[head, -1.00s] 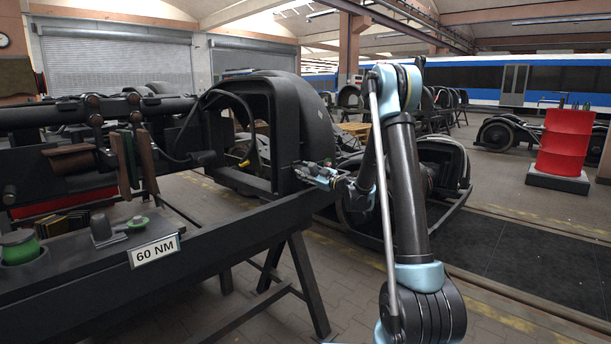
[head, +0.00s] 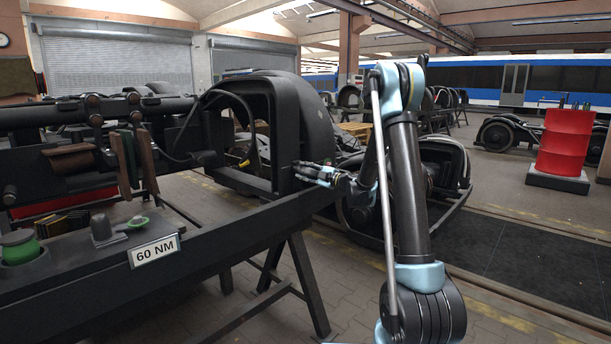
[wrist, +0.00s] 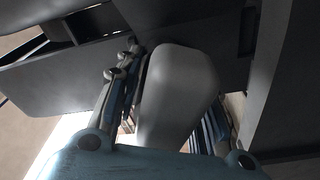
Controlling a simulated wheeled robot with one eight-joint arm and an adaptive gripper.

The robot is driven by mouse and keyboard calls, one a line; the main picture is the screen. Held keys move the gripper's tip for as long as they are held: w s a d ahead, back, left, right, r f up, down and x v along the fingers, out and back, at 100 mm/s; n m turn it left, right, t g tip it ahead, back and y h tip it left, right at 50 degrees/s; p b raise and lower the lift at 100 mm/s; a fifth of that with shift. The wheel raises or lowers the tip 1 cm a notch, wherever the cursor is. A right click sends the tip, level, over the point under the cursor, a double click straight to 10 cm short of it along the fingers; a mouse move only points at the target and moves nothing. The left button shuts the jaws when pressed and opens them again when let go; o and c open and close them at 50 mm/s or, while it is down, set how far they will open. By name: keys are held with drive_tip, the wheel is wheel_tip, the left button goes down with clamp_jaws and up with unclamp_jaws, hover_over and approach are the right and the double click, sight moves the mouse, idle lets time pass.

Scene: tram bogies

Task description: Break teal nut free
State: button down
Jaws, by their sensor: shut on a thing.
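My gripper (head: 300,169) is at the right end of the dark bogie frame (head: 215,262), beside its black arched housing (head: 310,128). In the wrist view my gripper (wrist: 172,75) is shut on a smooth pale grey piece (wrist: 180,85) that lies between its fingers. This piece hides most of the right finger and whatever is beyond. I cannot tell what the grey piece is. No teal nut can be made out in either view.
A "60 NM" sign (head: 155,251) stands on the near left of the frame, by a green-ringed part (head: 138,222) and a green cylinder (head: 18,247). Trestle legs (head: 307,285) stand below. A red drum (head: 565,142) is at the right.

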sight(316, 174)
drive_tip(key=shift+n, duration=0.3)
drive_tip(key=shift+d, duration=0.1)
drive_tip(key=shift+s+v, duration=0.15)
drive_tip(key=shift+v, duration=1.3)
drive_tip(key=shift+s+v, duration=0.15)
drive_tip(key=shift+v, duration=1.35)
drive_tip(key=shift+a+r, duration=0.15)
drive_tip(key=shift+a, duration=0.1)
